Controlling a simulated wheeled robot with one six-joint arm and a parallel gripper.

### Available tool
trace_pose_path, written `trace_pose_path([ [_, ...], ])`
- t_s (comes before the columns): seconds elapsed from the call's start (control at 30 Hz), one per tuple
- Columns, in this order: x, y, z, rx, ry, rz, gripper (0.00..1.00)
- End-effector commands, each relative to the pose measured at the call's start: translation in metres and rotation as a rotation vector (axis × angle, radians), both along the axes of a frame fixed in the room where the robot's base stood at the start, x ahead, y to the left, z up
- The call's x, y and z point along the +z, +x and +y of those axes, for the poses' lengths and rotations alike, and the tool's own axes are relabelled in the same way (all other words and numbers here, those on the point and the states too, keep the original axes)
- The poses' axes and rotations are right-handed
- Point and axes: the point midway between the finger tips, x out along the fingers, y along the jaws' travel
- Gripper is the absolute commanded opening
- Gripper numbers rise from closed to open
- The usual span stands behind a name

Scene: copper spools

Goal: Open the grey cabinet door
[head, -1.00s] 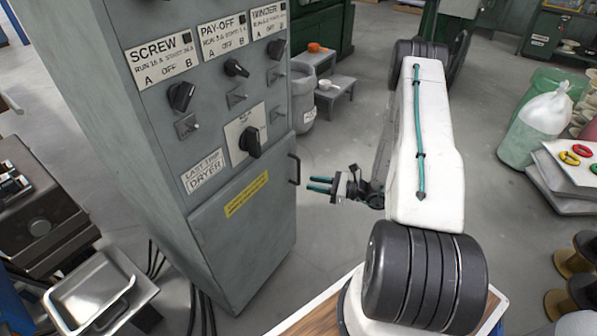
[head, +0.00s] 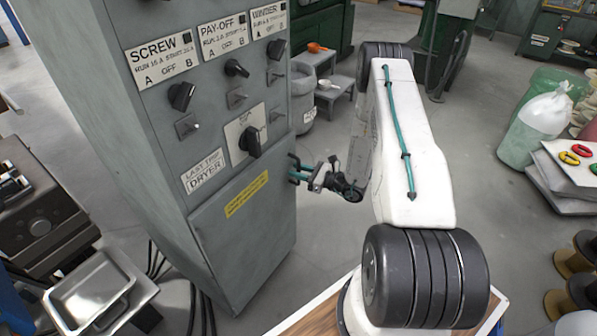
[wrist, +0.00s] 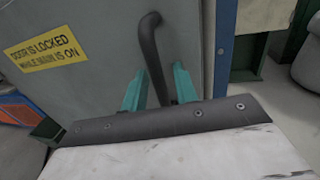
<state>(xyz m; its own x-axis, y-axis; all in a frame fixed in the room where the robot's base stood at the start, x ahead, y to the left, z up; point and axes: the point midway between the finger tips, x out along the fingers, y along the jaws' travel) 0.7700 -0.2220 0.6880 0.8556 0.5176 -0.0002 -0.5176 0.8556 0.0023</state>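The grey cabinet door (head: 245,245) is closed, on the lower front of the grey cabinet (head: 95,95) in the head view. Its dark handle (wrist: 151,45) is a curved bar, plain in the wrist view. In the head view my gripper (head: 295,175) is at the door's right edge and covers much of the handle. In the wrist view its teal fingers (wrist: 159,88) stand on either side of the handle's lower part, with gaps between, so it looks open. A yellow label (wrist: 46,48) on the door reads that it is locked while the main is on.
Switches and a large dark knob (head: 250,142) sit above the door. A metal tray (head: 90,293) stands at lower left. A grey bin (head: 303,100) and a small step stool (head: 333,92) are behind my gripper. Open floor lies right of the cabinet.

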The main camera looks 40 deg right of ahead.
Motion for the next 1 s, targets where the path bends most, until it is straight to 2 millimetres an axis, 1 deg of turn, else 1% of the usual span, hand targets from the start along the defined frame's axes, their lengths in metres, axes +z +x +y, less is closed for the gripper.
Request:
trace_pose_path([
  [0.03, 0.0, 0.0, 0.0, 0.0, 0.0, 0.0, 0.29],
  [0.07, 0.0, 0.0, 0.0, 0.0, 0.0, 0.0, 0.26],
  [0.1, 0.0, 0.0, 0.0, 0.0, 0.0, 0.0, 0.15],
  [0.17, 0.0, 0.0, 0.0, 0.0, 0.0, 0.0, 0.0],
  [0.4, 0.0, -0.003, -0.001, 0.0, 0.0, 0.0, 0.0],
  [0.47, 0.0, -0.006, -0.002, -0.001, 0.001, 0.001, 0.0],
  [0.57, 0.0, -0.017, -0.004, -0.001, 0.002, 0.001, 0.0],
  [0.67, 0.0, -0.036, -0.007, -0.002, 0.003, 0.002, 0.0],
  [0.77, 0.0, -0.062, -0.011, -0.005, 0.004, 0.003, 0.0],
  [0.87, 0.0, -0.095, -0.012, -0.006, 0.004, 0.003, 0.0],
  [1.0, 0.0, -0.147, -0.007, -0.006, 0.006, 0.003, 0.0],
])
